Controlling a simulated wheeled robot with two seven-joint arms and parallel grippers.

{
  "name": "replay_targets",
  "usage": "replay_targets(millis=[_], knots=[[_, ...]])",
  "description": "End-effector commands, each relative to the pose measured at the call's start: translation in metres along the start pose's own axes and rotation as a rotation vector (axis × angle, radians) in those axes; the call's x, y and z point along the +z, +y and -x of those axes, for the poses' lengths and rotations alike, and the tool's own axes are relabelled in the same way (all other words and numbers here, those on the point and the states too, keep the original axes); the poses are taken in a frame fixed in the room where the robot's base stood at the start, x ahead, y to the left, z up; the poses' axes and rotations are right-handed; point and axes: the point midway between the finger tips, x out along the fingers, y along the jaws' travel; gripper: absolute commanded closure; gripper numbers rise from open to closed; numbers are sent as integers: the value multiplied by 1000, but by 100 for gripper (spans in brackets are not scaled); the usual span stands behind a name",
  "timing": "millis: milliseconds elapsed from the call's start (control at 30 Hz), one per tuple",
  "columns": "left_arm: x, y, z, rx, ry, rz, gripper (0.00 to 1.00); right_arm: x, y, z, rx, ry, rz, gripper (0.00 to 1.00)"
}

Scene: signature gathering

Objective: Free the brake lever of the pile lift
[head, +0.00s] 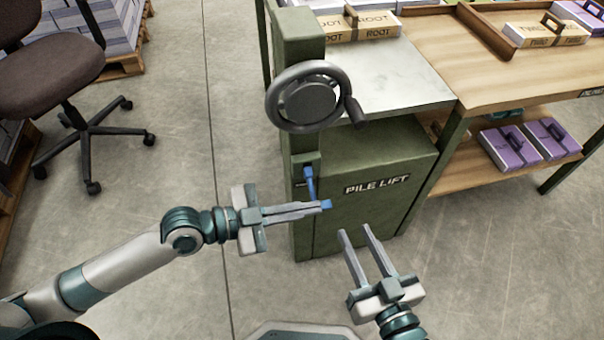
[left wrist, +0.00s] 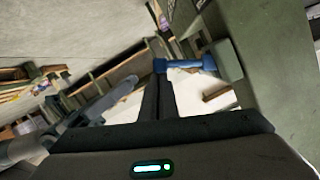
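The green pile lift (head: 375,215) stands ahead, with its name plate on the front. Its blue brake lever (head: 310,183) hangs from a small bracket on the post, below the handwheel, with its knob at the lower end. My left gripper (head: 322,206) reaches in from the left with its fingers close together around the knob. In the left wrist view the blue lever (left wrist: 190,64) runs from its green mount to the fingertips. The finger contact is partly hidden. My right gripper (head: 355,229) is open and empty, in front of the lift's lower front.
A dark handwheel (head: 308,102) with a crank handle sits above the lever. A metal lift top (head: 385,78) carries a boxed pile. A wooden workbench (head: 490,80) stands right, with purple packs on its shelf. An office chair (head: 55,75) stands left; the floor between is clear.

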Motion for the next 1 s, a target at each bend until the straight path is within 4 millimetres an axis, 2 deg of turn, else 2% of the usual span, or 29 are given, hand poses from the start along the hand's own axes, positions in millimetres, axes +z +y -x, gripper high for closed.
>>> replay_targets(millis=[533, 1000], knots=[[3, 1, 0, 5, -12, 3, 100, 4, 0, 0, 0, -30, -3, 69], [-17, -7, 1, -1, -5, 1, 100, 56, 18, 16, 34, -338, -30, 69]])
